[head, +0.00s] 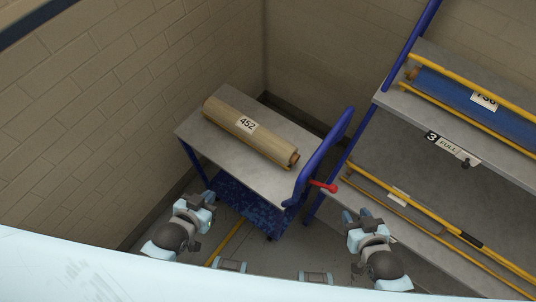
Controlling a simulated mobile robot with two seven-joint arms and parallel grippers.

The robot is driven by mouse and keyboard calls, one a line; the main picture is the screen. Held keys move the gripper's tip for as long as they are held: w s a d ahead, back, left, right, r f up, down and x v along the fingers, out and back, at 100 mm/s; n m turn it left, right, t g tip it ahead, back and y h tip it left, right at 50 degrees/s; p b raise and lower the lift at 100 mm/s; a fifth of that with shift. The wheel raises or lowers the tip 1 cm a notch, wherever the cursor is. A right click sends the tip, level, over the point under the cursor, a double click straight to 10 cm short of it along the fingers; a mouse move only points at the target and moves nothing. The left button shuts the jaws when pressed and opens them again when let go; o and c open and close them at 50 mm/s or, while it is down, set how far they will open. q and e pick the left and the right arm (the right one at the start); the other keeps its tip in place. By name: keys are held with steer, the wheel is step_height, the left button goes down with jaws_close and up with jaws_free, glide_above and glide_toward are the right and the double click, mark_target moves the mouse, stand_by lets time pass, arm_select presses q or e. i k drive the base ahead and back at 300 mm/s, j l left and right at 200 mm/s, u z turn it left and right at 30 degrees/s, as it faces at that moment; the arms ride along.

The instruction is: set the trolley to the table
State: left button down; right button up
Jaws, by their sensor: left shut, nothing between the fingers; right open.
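A trolley (205,140) with a grey top, blue legs and a blue tubular handle (322,155) on its right end stands near the wall corner. A tan roll (222,116) labelled 452 lies on its top. Its lower blue deck (240,205) is partly hidden. My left gripper (207,196) is shut and empty, in front of the trolley's near left side. My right gripper (362,213) is open and empty, right of the handle and in front of the rack. I cannot make out a separate table.
A blue-framed rack (400,170) with grey shelves stands on the right. It holds a blue roll (450,88) and yellow rails. A red lever (325,187) sits between handle and rack. Brick walls (110,90) close off the left and back. A yellow floor line (228,240) runs in front.

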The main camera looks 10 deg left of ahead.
mark_target(267, 192)
steer(key=l+u, duration=0.1)
steer(key=u, duration=0.15)
steer(key=l+u, duration=0.1)
steer(key=u, duration=0.2)
steer(key=k+l+u, duration=0.15)
steer(key=l, duration=0.3)
steer(key=k+l+u, duration=0.15)
steer(key=k+l, duration=0.25)
